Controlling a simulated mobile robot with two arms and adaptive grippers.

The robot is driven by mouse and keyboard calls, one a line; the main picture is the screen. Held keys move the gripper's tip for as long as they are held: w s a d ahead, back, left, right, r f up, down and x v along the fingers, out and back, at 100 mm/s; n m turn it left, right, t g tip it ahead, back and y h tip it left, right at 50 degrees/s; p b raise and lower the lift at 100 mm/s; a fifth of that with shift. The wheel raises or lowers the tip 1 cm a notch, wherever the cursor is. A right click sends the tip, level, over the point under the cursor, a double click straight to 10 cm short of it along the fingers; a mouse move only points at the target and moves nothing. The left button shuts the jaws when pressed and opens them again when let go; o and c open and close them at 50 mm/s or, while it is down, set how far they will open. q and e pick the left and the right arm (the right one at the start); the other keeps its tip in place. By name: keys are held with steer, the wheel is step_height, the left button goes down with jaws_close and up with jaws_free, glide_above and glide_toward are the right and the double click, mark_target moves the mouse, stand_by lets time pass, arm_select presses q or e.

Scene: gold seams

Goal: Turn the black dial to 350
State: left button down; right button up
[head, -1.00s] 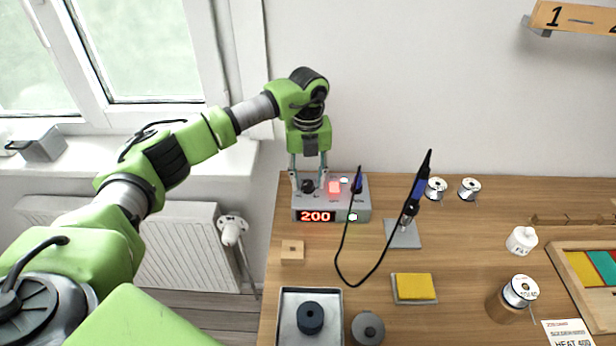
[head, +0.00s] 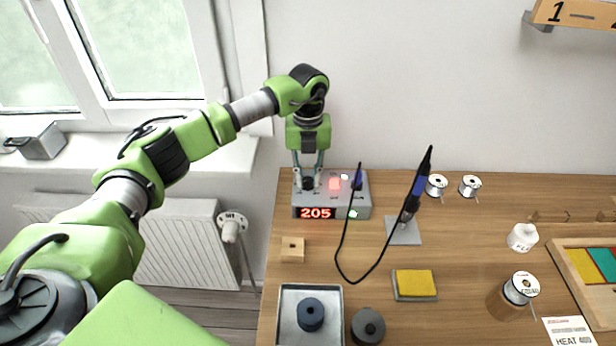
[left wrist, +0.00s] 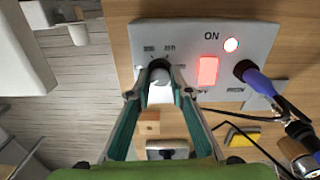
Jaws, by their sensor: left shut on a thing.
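The grey soldering station (head: 347,211) stands at the back left of the table, and its red display (head: 316,213) reads 205. The black dial (head: 308,183) is on its top at the left. My left gripper (head: 308,186) comes down from above and is shut on the dial. In the left wrist view the dial (left wrist: 159,66) sits between the two fingertips of the gripper (left wrist: 160,95). My right gripper is not in view.
A soldering iron (head: 417,188) stands upright in its holder (head: 403,232), its cable looping on the table. A wooden block (head: 292,250), a metal tray (head: 283,325) and a yellow sponge (head: 414,283) lie nearer. The wall is close behind.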

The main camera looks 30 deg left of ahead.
arm_select(q)
steer(key=m+b, duration=0.1)
steer(key=m, duration=0.3)
steer(key=shift+b, duration=0.3)
steer(key=m+b, duration=0.1)
steer(key=m, duration=0.3)
steer(key=shift+a, duration=0.1)
steer(key=m+b, duration=0.1)
steer(key=m, duration=0.3)
steer(key=m+b, duration=0.1)
steer(key=m, duration=0.3)
steer(key=shift+w, duration=0.1)
steer(key=m, duration=0.3)
steer(key=shift+m, duration=0.4)
steer(key=m+b, duration=0.1)
steer(key=m, duration=0.2)
steer(key=shift+w+m, duration=0.1)
steer(key=shift+m, duration=0.2)
steer(key=m, duration=0.3)
steer(key=shift+m, duration=0.3)
steer(key=shift+r+m, duration=0.1)
steer(key=shift+m, duration=1.8)
